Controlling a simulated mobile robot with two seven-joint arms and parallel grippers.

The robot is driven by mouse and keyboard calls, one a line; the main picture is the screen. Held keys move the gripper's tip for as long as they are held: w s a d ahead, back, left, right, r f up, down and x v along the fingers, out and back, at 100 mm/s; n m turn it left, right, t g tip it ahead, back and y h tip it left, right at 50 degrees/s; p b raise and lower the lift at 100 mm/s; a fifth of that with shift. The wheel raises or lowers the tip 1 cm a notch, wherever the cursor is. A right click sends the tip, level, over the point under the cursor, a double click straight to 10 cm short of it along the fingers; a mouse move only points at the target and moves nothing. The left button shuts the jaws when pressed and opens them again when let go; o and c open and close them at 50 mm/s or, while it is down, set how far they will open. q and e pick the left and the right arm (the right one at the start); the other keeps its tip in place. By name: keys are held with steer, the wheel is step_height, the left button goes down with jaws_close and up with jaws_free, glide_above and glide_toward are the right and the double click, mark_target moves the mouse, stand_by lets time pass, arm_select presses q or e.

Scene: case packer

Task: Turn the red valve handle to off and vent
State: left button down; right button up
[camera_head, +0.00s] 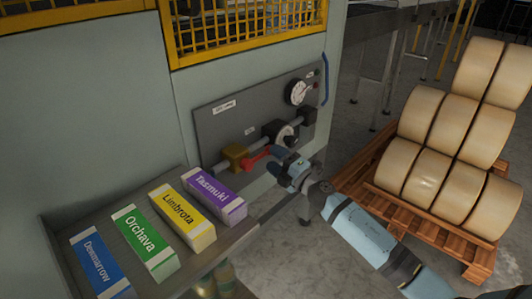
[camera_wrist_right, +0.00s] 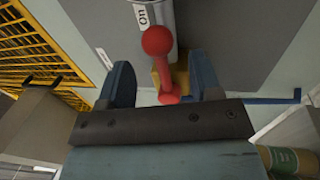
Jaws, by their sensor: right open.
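The red valve handle (camera_head: 256,158) sits on a brass valve body (camera_head: 235,155) on a pipe in front of the dark grey panel. In the right wrist view the handle (camera_wrist_right: 161,62) with its round knob lies between the two blue fingers of my right gripper (camera_wrist_right: 163,88). There is a gap on both sides of it. An "on" label (camera_wrist_right: 143,16) shows beyond the knob. In the head view my right gripper (camera_head: 280,162) is at the handle's right end, open. My left gripper is not in view.
A gauge (camera_head: 297,92) and a second dial (camera_head: 285,135) are on the panel. Several labelled boxes, with the purple Tasmuki box (camera_head: 215,187) closest, lie on a grey shelf to the left. A wooden pallet (camera_head: 399,205) with several tan rolls stands at right.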

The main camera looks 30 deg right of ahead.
mark_target(268, 154)
steer(key=shift+x, duration=1.9)
jaws_close()
